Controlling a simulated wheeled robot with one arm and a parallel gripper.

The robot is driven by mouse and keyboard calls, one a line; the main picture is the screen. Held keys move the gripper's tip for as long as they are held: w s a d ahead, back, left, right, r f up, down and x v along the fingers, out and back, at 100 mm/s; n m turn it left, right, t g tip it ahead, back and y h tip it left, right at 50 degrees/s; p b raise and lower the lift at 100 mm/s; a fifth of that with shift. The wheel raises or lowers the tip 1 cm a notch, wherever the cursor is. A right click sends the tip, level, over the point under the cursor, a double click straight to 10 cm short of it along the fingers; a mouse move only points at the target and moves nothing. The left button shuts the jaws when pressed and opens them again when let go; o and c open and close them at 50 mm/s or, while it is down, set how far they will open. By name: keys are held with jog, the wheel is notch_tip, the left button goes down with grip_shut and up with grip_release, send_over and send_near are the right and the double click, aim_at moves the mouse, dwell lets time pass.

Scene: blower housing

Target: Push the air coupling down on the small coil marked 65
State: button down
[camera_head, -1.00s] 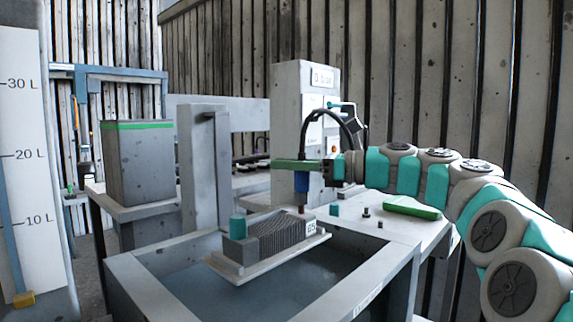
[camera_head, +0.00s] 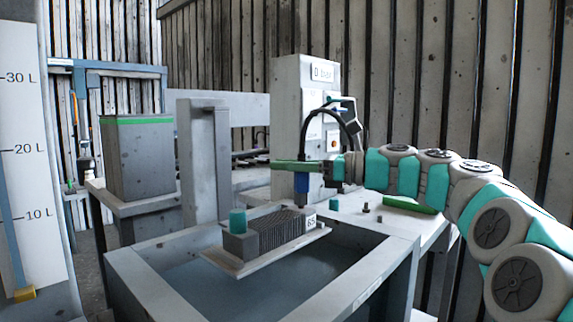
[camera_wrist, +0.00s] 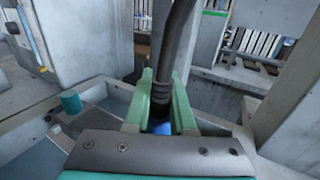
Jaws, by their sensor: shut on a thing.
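The finned grey coil (camera_head: 268,233) marked 65 lies on a pale plate (camera_head: 240,267) over the open tank. A teal cap (camera_head: 238,221) stands at its left end and the 65 label is at its right end. My gripper (camera_head: 290,167) is shut on the blue air coupling (camera_head: 301,185), which hangs upright over the coil's right end. The coupling's lower tip appears to meet the coil's top there, but contact is too small to tell. In the wrist view, the green fingers (camera_wrist: 163,105) flank the coupling (camera_wrist: 161,128), mostly hidden by its black hose (camera_wrist: 175,40).
The tank (camera_head: 370,285) has pale rims around its opening. Another teal cap (camera_head: 334,205), small dark fittings (camera_head: 366,208) and a green object (camera_head: 408,204) are on the bench at right. A white machine cabinet (camera_head: 290,100) stands behind. A grey green-topped box (camera_head: 140,160) is at left.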

jog(key=shift+f, duration=0.25)
dwell(0.6)
jog(key=c, duration=0.7)
grip_release()
jog(key=shift+d, duration=0.15)
jog(key=d, duration=0.3)
jog(key=s+d, duration=0.1)
jog(key=d, duration=0.3)
jog(key=shift+s+d, duration=0.2)
